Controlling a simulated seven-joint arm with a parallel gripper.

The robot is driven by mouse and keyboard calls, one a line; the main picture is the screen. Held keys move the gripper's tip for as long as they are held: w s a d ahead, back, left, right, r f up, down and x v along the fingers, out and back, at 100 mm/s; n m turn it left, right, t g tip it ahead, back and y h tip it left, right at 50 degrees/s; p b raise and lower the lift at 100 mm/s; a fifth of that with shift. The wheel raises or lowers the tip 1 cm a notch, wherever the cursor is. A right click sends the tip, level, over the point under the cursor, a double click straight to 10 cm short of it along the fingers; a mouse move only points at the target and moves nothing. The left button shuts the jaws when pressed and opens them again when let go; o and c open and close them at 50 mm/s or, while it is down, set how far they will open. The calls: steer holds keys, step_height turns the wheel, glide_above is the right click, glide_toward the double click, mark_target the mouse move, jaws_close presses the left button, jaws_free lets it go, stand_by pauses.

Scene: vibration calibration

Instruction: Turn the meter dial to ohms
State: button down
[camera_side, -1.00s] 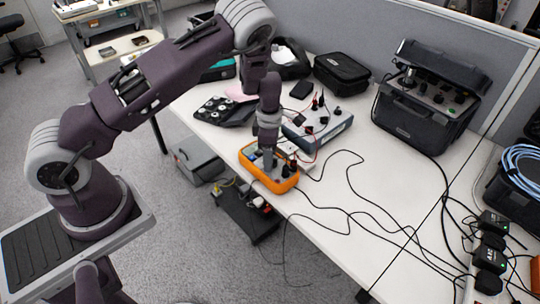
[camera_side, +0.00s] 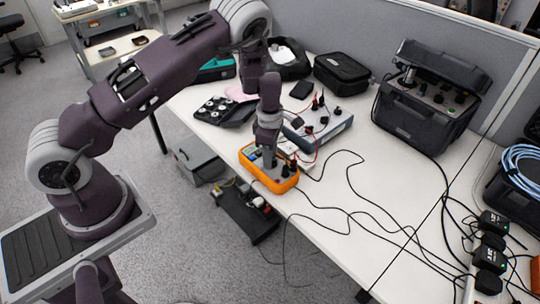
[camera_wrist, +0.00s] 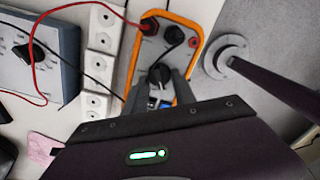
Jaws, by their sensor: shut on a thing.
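The orange-cased meter (camera_side: 284,186) lies at the table's near edge in the side view. In the wrist view its orange rim (camera_wrist: 134,62) surrounds a grey face with red and black plugs near the far end. My gripper (camera_side: 268,160) points down onto the meter. In the wrist view my gripper (camera_wrist: 160,84) is shut on the black dial (camera_wrist: 158,74). The fingers and the dark wrist hide the lower part of the meter. I cannot read the dial's marks or its setting.
A blue-grey box with knobs (camera_side: 330,128) stands behind the meter. A white block with holes (camera_wrist: 100,42) is beside it. Black cables (camera_side: 350,190) cross the table to the right. A black case (camera_side: 425,115) stands farther back. Below the table edge is a dark stand (camera_side: 245,212).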

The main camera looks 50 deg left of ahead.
steer(key=m, duration=0.6)
steer(key=shift+w, duration=0.15)
stand_by(0.4)
steer(key=c, duration=1)
jaws_free()
steer(key=shift+c, duration=0.2)
step_height(320, 180, up, 7)
steer(key=shift+r, duration=0.1)
